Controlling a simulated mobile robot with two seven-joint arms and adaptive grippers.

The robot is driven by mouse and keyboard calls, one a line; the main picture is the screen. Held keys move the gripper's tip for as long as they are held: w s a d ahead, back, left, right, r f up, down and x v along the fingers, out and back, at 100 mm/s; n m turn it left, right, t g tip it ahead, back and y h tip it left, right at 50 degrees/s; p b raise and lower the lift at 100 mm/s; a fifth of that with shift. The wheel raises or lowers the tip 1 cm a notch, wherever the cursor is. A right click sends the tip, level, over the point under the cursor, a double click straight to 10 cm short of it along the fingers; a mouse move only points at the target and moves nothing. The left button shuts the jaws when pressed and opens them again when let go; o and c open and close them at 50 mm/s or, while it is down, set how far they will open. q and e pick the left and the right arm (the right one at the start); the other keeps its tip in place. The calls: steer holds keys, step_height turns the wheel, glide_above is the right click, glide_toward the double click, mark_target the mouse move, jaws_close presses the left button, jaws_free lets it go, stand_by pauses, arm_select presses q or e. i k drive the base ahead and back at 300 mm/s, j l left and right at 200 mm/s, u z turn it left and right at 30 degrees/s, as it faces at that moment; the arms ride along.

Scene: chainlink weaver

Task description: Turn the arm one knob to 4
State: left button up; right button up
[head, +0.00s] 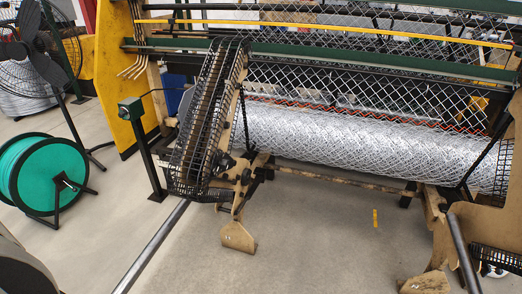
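No knob marked arm one and no number scale can be made out in the head view. A small dark green box (130,109) stands on a post to the left of the weaving machine, with a small light spot on it. It is too small to tell whether that spot is a knob. The chainlink weaver (505,75) fills the middle and right, with a slanted black mesh arm (205,115) at its left end. Neither of my grippers is in view.
A roll of wire mesh (350,140) lies along the machine. A green reel (47,176) on a black stand and a black fan (38,50) are at the left. Bare concrete floor (300,240) is open in front. A small yellow marker (375,218) is on the floor.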

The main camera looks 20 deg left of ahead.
mark_target(224, 164)
steer(key=i+z, duration=0.15)
steer(key=i, duration=1.3)
steer(key=i+l+u, duration=0.1)
steer(key=i+u, duration=0.35)
steer(key=i+l+u, duration=0.2)
steer(key=i+u, duration=0.3)
steer(key=l+u, duration=0.15)
steer(key=u, duration=0.3)
steer(key=i+l+u, duration=0.1)
steer(key=u, duration=0.35)
steer(key=l+u, duration=0.25)
steer(key=u, duration=0.2)
